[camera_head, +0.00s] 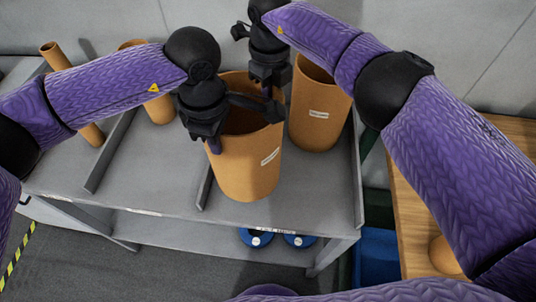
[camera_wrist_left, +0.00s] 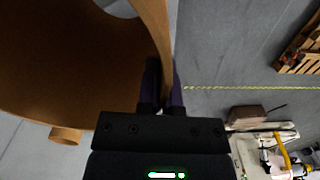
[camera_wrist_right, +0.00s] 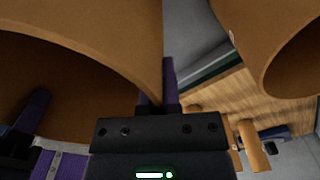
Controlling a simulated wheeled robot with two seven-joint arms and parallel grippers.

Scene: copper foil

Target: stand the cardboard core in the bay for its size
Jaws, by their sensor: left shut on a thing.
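The wide cardboard core (camera_head: 243,172), brown with a white label, is upright near the front of the right-hand bay. My left gripper (camera_head: 212,146) is shut on its left rim, one finger inside and one outside; the wall runs between the fingers in the left wrist view (camera_wrist_left: 165,82). My right gripper (camera_head: 270,92) is at its back rim. In the right wrist view its close-set fingers (camera_wrist_right: 157,95) straddle the core's wall (camera_wrist_right: 110,32). I cannot tell whether the core's bottom touches the grey bench (camera_head: 225,224).
Another wide core (camera_head: 318,115) stands just behind to the right. Low dividers (camera_head: 108,155) split the bench. A wooden surface (camera_head: 402,225) lies right; blue round things (camera_head: 256,238) are below the bench.

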